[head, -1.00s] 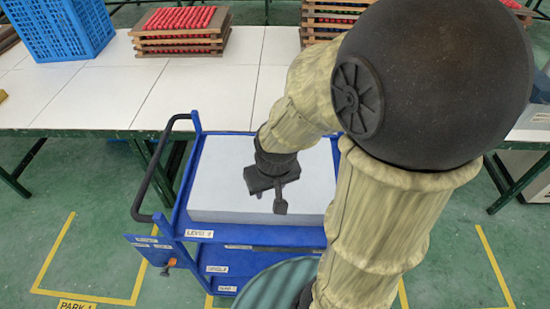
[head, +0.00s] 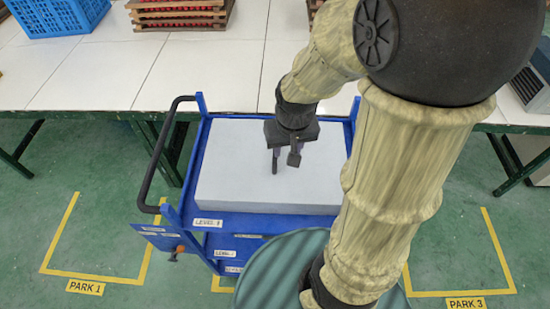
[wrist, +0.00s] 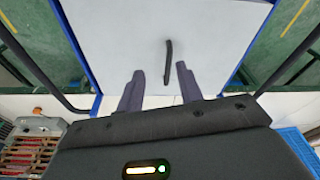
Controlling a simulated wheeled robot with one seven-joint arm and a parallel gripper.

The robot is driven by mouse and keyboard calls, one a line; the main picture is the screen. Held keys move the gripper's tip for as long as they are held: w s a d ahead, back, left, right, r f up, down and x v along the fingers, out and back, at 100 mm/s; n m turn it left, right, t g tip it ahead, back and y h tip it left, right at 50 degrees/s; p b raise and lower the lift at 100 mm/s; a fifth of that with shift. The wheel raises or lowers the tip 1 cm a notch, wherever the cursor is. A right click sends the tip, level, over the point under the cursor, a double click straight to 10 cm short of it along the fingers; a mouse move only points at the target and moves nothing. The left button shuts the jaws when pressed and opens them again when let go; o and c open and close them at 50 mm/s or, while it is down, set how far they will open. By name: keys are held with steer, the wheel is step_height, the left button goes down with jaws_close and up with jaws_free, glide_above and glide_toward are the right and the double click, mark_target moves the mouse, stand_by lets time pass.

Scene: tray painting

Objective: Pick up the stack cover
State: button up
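The stack cover (head: 225,165) is a pale grey slab on the top level of a blue cart (head: 260,222). It lies flat and fills much of the wrist view (wrist: 120,40). A dark bar-like handle (wrist: 168,62) shows on the cover in the wrist view. My gripper (head: 286,163) hangs above the right half of the cover, pointing down. In the head view the handle is hard to tell from the fingers.
A white table (head: 100,75) stands behind the cart, with a blue crate (head: 55,15) and wooden trays of red items (head: 180,13) on it. The cart has a black push handle (head: 160,150) at its left. Floor markings read PARK 1 (head: 85,287) and PARK 3 (head: 466,303).

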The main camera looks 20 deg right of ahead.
steer(key=w+r+m+g+p, duration=0.1)
steer(key=w+m+g+p, duration=0.1)
steer(key=w, duration=1)
steer(key=shift+d+m, duration=0.45)
steer(key=shift+m, duration=0.05)
steer(key=shift+a, duration=0.1)
steer(key=p, duration=0.3)
glide_toward(275, 159)
steer(key=w+f, duration=0.1)
steer(key=f, duration=0.1)
steer(key=w+d+f, duration=0.1)
steer(key=w+f, duration=0.2)
steer(key=shift+w+d+f, duration=0.15)
steer(key=shift+d+f, duration=0.15)
steer(key=shift+f, duration=0.05)
steer(key=shift+a+f+p, duration=0.2)
steer(key=shift+f+p, duration=0.95)
steer(key=shift+f, duration=1.45)
